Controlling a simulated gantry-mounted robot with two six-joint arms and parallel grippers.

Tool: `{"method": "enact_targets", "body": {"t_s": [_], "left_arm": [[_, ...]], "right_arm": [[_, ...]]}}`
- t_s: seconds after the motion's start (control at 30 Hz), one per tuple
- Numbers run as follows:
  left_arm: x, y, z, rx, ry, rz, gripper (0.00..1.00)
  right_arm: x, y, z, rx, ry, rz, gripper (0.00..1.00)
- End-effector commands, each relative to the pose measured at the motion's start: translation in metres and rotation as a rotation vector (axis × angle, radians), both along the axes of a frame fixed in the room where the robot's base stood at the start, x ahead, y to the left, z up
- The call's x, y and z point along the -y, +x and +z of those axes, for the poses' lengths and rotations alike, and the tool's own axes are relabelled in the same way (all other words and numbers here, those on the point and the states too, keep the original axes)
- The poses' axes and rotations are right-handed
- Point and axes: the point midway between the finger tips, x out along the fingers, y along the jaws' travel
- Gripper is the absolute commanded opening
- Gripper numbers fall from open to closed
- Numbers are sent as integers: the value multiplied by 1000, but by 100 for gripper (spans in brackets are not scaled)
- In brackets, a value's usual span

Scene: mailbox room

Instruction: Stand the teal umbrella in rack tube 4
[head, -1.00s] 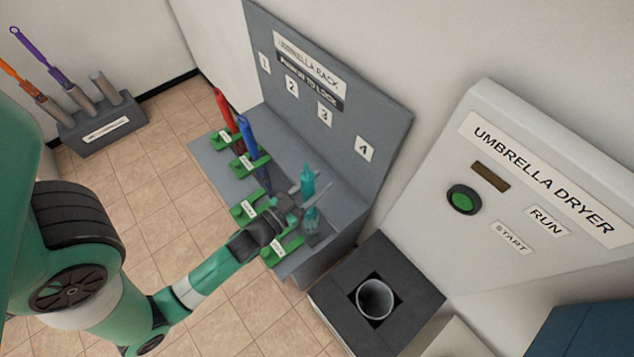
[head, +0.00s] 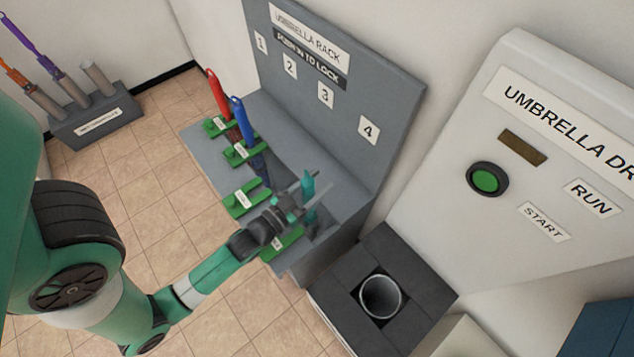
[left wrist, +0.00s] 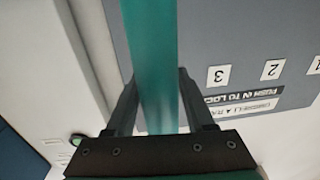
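The teal umbrella (head: 308,186) stands roughly upright at the tube 4 end of the grey umbrella rack (head: 345,196). Its lower part (head: 310,216) shows below my fingers; its bottom end is hidden, so I cannot tell how deep it sits. My left gripper (head: 305,201) reaches in from the left over the green tube 4 bracket (head: 282,243). In the left wrist view, the teal shaft (left wrist: 152,60) runs between the two fingers (left wrist: 157,82), which lie close against both its sides. My right gripper is not in view.
The red (head: 217,93) and blue (head: 243,120) umbrellas stand in tubes 1 and 2. The green tube 3 bracket (head: 246,200) is empty. The umbrella dryer (head: 520,110), with its open round hole (head: 381,297), is at right. Another stand (head: 82,127) is far left.

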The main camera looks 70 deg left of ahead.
Motion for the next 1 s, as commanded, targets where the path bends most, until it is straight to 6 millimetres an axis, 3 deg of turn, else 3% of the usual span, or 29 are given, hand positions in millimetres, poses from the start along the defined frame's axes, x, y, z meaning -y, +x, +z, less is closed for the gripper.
{"method": "enact_targets", "body": {"t_s": [0.03, 0.1, 0.47, 0.67, 1.0], "left_arm": [[0, 0, 0, 0, 0, 0, 65], [0, 0, 0, 0, 0, 0, 78], [0, 0, 4, -3, -1, 0, 78], [0, 0, 39, -1, -2, 0, 78], [0, 0, 120, -3, -1, 0, 78]], "right_arm": [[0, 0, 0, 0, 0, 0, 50], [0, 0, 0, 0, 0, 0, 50], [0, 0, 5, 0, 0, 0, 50], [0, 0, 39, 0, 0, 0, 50], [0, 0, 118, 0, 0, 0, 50]]}}
